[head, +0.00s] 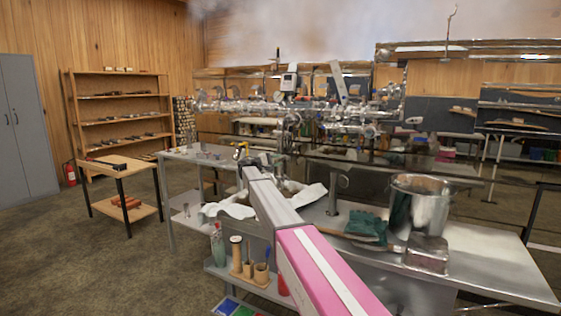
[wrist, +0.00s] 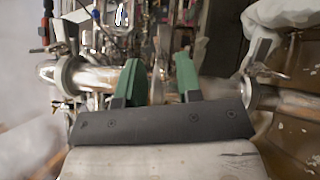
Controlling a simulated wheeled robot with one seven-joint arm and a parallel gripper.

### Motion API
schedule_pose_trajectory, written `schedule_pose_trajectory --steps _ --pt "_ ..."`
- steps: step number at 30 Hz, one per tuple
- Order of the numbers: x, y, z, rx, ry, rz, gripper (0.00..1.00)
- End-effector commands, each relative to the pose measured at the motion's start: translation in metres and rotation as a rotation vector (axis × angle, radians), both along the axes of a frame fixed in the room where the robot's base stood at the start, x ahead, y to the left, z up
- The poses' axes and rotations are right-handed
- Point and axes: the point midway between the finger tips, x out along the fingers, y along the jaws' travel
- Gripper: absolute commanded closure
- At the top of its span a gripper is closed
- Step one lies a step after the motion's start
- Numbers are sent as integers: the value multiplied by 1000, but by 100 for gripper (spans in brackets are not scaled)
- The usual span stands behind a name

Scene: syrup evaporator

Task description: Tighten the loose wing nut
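My gripper (wrist: 158,70) has two green fingers standing apart with a gap between them, and I see nothing held there. In the wrist view a shiny pipe (wrist: 98,79) runs behind the fingers, with a ring clamp (wrist: 66,76) left of them and another clamp (wrist: 249,92) right of them. A grey tab stands up by the right clamp. I cannot make out which part is the loose wing nut. In the head view my arm reaches to the shiny pipework (head: 290,108), and the gripper there is small and partly lost against it.
A steel bench (head: 455,265) at the right holds a metal pot (head: 418,205), green gloves (head: 367,225) and a small metal box (head: 426,253). White cloth (head: 232,208) lies left of my arm. A wooden side table (head: 118,165) and shelves stand at the left, with open floor in front.

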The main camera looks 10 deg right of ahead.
Motion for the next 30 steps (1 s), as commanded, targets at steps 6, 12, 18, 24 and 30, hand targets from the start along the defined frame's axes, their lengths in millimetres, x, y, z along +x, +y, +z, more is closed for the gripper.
schedule_pose_trajectory --steps 6,12,18,24,30 --pt "4 -16 2 0 0 0 67" --pt "5 -19 2 0 0 0 67" --pt "5 -18 2 0 0 0 93" --pt "5 -18 2 5 -5 1 100" --pt "5 -18 3 101 -119 1 100"
